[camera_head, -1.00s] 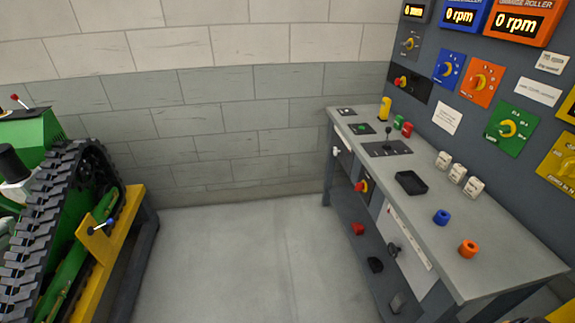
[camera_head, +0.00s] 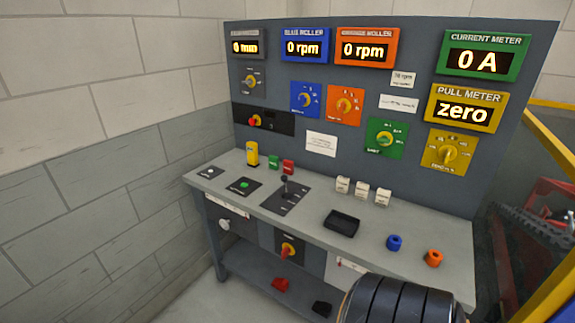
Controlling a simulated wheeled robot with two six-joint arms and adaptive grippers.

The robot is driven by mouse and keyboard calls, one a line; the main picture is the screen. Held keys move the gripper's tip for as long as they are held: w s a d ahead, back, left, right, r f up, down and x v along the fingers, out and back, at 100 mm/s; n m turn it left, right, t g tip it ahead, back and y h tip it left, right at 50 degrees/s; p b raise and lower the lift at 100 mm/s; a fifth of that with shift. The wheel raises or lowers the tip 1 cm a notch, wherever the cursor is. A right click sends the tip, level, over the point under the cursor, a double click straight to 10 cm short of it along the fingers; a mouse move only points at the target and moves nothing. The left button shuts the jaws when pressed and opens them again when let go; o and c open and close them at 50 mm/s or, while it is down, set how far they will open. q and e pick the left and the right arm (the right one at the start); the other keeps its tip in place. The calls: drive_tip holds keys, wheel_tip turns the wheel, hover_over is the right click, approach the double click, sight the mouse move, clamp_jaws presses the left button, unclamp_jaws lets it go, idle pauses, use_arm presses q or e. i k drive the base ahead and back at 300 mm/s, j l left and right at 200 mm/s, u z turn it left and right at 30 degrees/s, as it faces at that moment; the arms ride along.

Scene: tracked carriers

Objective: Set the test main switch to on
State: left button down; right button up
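Two red-and-yellow rotary switches show in the head view, and I cannot read their labels to tell which is the test main switch. One rotary switch (camera_head: 254,121) sits on a black plate at the left of the upright grey panel (camera_head: 350,165). The other rotary switch (camera_head: 288,250) is on the front face of the bench, below the worktop, on a dark plate. Both are unobstructed, but their settings are too small to tell. Neither of my grippers is in view.
The grey worktop (camera_head: 300,222) holds a black lever (camera_head: 284,188), a yellow block (camera_head: 252,154), a black tray (camera_head: 342,222), a blue ring (camera_head: 394,242) and an orange ring (camera_head: 434,258). A block wall (camera_head: 90,170) stands close at left. Displays line the panel top.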

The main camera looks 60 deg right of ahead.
sight(286, 250)
drive_tip(key=i+j+z, duration=0.2)
drive_tip(key=i+z, duration=0.15)
drive_tip(key=z, duration=0.15)
drive_tip(key=i+j+z, duration=0.3)
drive_tip(key=z, duration=0.15)
drive_tip(key=i+j+z, duration=0.25)
drive_tip(key=j+z, duration=0.25)
drive_tip(key=i+j+z, duration=0.1)
drive_tip(key=j+z, duration=0.35)
drive_tip(key=i+j, duration=0.05)
drive_tip(key=j, duration=0.05)
